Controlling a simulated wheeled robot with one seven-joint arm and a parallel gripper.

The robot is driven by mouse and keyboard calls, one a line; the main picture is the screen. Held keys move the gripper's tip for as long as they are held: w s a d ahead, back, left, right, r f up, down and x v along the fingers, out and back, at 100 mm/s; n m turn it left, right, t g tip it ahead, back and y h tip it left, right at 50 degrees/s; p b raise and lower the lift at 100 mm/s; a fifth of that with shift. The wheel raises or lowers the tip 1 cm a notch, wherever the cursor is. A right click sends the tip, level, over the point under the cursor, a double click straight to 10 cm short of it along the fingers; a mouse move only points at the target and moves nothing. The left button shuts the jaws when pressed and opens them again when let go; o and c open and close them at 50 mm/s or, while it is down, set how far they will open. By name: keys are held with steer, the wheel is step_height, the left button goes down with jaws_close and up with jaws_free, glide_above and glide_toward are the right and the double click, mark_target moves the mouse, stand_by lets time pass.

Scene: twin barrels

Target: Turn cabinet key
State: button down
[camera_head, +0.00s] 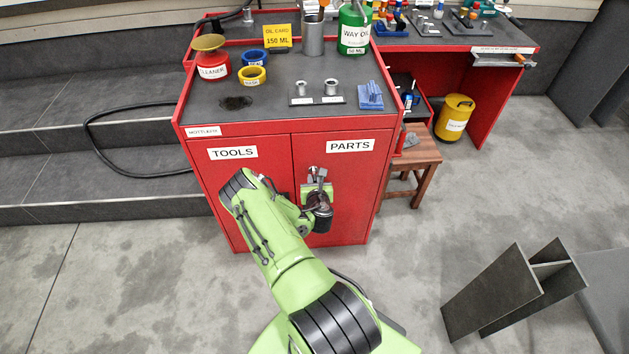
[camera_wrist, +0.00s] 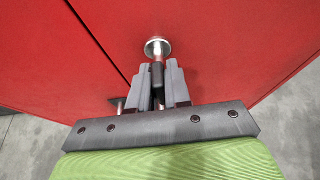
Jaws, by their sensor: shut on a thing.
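The red cabinet (camera_head: 342,215) has two doors, labelled TOOLS and PARTS. In the wrist view, a round silver lock (camera_wrist: 158,46) sits on the red door face (camera_wrist: 225,45), right of the dark seam between the doors. My gripper (camera_head: 319,180) is in front of the PARTS door, below its label. In the wrist view, my gripper (camera_wrist: 159,72) is shut on the key (camera_wrist: 157,76), whose dark head shows between the grey fingers. A silver shaft runs from the key to the lock. The fingers hide part of the key.
The cabinet top holds a green WAY OIL can (camera_head: 354,32), a red cleaner can (camera_head: 212,62) and yellow and blue rings. A wooden stool (camera_head: 418,160) stands right of the cabinet. Dark steel beams (camera_head: 510,285) lie at the lower right. A step is at the left.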

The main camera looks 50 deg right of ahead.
steer(key=m+t+y+p, duration=0.1)
steer(key=m, duration=0.2)
steer(key=shift+s+d+t, duration=0.1)
steer(key=shift+t, duration=0.3)
steer(key=m+t+y, duration=0.1)
steer(key=m+t, duration=0.1)
steer(key=m, duration=0.1)
steer(key=m+t, duration=0.1)
steer(key=m, duration=0.1)
steer(key=m+t, duration=0.1)
steer(key=m, duration=0.1)
steer(key=shift+s+f+y+b, duration=0.1)
steer(key=shift+f+y+b, duration=0.1)
steer(key=shift+y+b, duration=0.15)
steer(key=shift+m+t+b, duration=0.4)
steer(key=shift+m+t, duration=0.4)
steer(key=shift+m, duration=0.9)
steer(key=c, duration=1.2)
jaws_free()
steer(key=shift+o, duration=0.2)
